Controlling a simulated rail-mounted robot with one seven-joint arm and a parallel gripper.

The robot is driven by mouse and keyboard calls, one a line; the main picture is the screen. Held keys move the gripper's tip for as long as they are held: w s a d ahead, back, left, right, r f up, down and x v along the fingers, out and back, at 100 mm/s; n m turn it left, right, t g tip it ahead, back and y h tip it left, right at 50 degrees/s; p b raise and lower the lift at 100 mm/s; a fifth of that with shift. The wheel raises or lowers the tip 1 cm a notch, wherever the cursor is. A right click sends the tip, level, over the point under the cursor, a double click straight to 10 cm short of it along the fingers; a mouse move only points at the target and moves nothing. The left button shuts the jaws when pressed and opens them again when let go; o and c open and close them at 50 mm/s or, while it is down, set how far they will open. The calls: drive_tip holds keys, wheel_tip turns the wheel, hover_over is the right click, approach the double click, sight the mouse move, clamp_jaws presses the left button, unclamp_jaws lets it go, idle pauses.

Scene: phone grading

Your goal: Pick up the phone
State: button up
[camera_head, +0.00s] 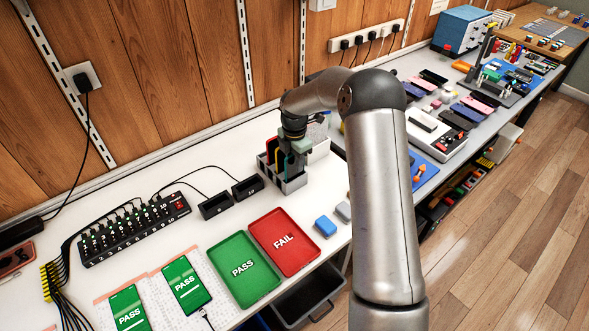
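Two phones with green PASS screens lie at the front left: one phone (183,284) on a white patterned mat with a cable at its lower end, and another phone (128,311) cut off by the bottom edge. A grey slotted rack (291,185) stands at the middle of the bench and holds several upright slabs with red, yellow and teal edges, which look like phones. My gripper (291,150) points down at this rack, over or among the slabs. Its fingers are small and partly hidden, so I cannot tell whether they are open or touch a slab.
A green PASS tray (244,290) and a red FAIL tray (307,266) lie empty in front of the rack. Two small black holders (215,205) and a multi-port hub (135,232) with cables lie to the left. Small blue and grey blocks lie right of the trays.

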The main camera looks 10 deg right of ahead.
clamp_jaws()
drive_tip(key=shift+r, duration=0.1)
